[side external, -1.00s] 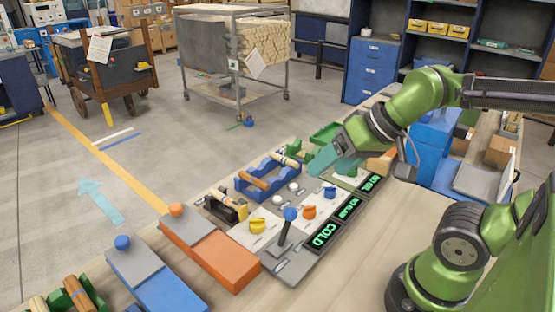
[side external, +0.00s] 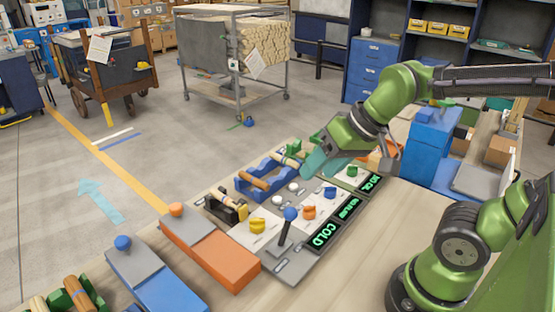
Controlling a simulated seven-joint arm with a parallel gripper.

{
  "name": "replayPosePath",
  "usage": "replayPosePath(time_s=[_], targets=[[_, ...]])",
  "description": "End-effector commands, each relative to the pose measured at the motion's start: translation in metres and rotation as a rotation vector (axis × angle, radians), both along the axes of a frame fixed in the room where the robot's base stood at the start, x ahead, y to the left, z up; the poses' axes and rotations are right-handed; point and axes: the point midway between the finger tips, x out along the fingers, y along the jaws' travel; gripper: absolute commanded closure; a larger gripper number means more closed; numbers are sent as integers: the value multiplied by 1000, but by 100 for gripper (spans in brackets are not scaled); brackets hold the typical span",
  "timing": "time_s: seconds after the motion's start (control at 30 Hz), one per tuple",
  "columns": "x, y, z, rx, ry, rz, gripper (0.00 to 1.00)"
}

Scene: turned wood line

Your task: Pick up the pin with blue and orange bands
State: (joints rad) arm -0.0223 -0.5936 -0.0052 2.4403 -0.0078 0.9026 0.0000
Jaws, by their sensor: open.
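A blue rack (side external: 262,188) on the bench holds a brown pin (side external: 253,181) at its near side and a paler pin (side external: 284,161) at its far side. Another brown pin (side external: 76,293) lies in a green holder at the lower left edge. Bands are too small to read, so I cannot tell which pin has blue and orange ones. My gripper (side external: 311,168) has teal fingers and is open, angled down just right of the paler pin, above the bench. The arm hides part of the green items behind it, and the gap between the fingers is hard to see.
A panel with coloured knobs, a blue-topped lever (side external: 290,214) and lit displays (side external: 325,235) lies in front of the rack. A black and yellow holder (side external: 226,208) and an orange box (side external: 210,250) stand left. The bench at the right front is clear.

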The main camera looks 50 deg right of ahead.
Motion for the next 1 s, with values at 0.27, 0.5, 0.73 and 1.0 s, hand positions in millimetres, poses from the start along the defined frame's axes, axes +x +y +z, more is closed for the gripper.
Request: replayPosePath(time_s=[0.27,0.5,0.73,1.0], targets=[[99,5,3,-64,188,85,47],[190,11,-19,-153,342,184,47],[260,19,-50,-240,459,271,47],[282,21,-27,-275,474,316,47]])
